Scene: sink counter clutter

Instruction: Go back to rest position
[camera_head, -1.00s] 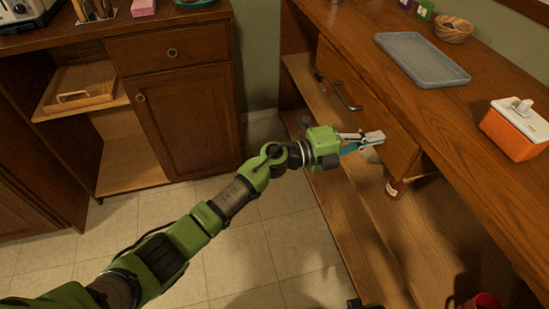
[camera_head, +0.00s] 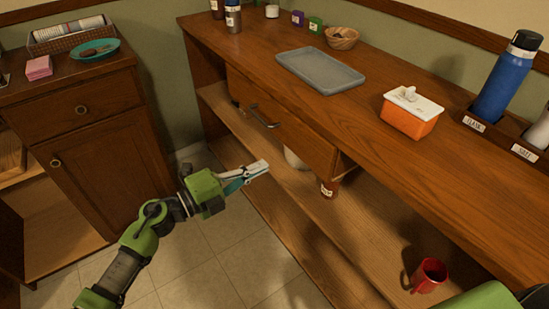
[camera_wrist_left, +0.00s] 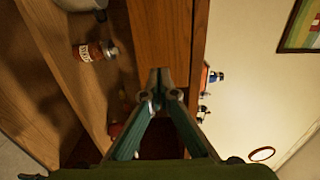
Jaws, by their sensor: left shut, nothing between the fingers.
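My left gripper (camera_head: 254,171) shows in the head view, in front of the wooden counter and a little left of its drawer. Its fingers are shut and nothing is between them. In the left wrist view the closed fingertips (camera_wrist_left: 158,75) point toward the drawer front and the lower shelf. At the head view's lower right corner is a green arm part of mine (camera_head: 490,297). My right gripper is not in view.
The counter drawer (camera_head: 280,125) has a metal handle. A grey tray (camera_head: 320,71), an orange box (camera_head: 410,118) and a bowl (camera_head: 341,38) stand on top. The shelf below holds a red mug (camera_head: 429,275) and a labelled jar (camera_head: 329,187). Floor (camera_head: 210,265) is clear below my arm.

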